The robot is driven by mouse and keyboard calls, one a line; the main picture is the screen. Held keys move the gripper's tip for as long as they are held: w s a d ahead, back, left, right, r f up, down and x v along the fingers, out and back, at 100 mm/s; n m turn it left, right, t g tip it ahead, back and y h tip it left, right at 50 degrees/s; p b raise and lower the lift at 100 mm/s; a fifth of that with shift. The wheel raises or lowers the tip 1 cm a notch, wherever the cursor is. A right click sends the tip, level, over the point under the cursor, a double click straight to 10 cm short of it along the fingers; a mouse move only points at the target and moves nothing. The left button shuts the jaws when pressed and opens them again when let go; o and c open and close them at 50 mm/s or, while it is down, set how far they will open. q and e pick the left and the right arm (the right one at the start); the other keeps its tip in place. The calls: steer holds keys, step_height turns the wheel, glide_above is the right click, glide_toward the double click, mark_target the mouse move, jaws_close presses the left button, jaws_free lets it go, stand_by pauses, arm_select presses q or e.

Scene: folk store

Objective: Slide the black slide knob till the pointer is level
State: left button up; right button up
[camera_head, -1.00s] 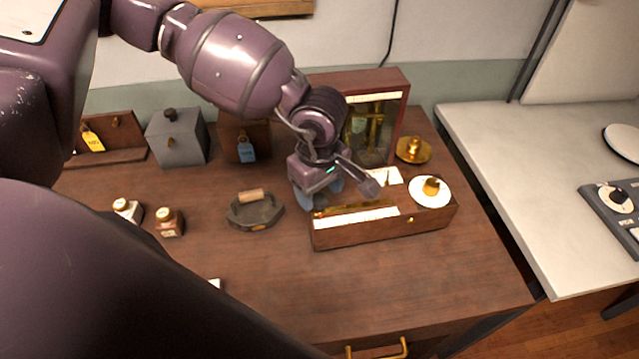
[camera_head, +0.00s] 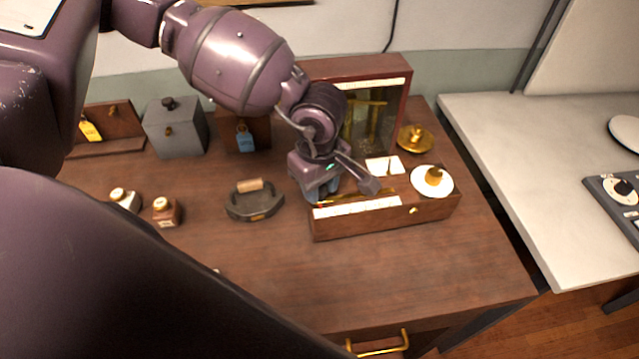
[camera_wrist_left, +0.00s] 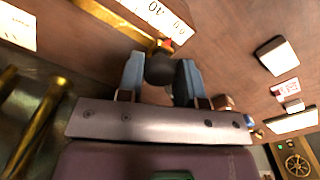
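The black slide knob (camera_wrist_left: 160,68) sits between the two blue-grey fingers of my left gripper (camera_wrist_left: 160,80) in the left wrist view, and both fingers appear to touch it. In the head view the left gripper (camera_head: 320,193) is low over the left end of the wooden box (camera_head: 385,221), and the knob is hidden there. A brass rail (camera_head: 360,196) and a white scale strip (camera_head: 357,207) run along the box top. A white card (camera_head: 384,167) stands behind it with a thin dark mark; the pointer's angle is too small to tell. My right gripper is not in view.
A glass-fronted case (camera_head: 385,105) with brass parts stands close behind the gripper. The table front is clear.

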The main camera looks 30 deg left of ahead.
arm_select(q)
steer(key=shift+w+d, duration=0.55)
steer(key=shift+d, duration=0.05)
steer(key=shift+w+d+b, duration=0.35)
steer(key=shift+w+d, duration=0.05)
steer(key=shift+d, duration=0.05)
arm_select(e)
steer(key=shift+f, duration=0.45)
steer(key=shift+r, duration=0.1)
arm_select(q)
steer(key=o, duration=0.6)
steer(key=shift+o, duration=0.9)
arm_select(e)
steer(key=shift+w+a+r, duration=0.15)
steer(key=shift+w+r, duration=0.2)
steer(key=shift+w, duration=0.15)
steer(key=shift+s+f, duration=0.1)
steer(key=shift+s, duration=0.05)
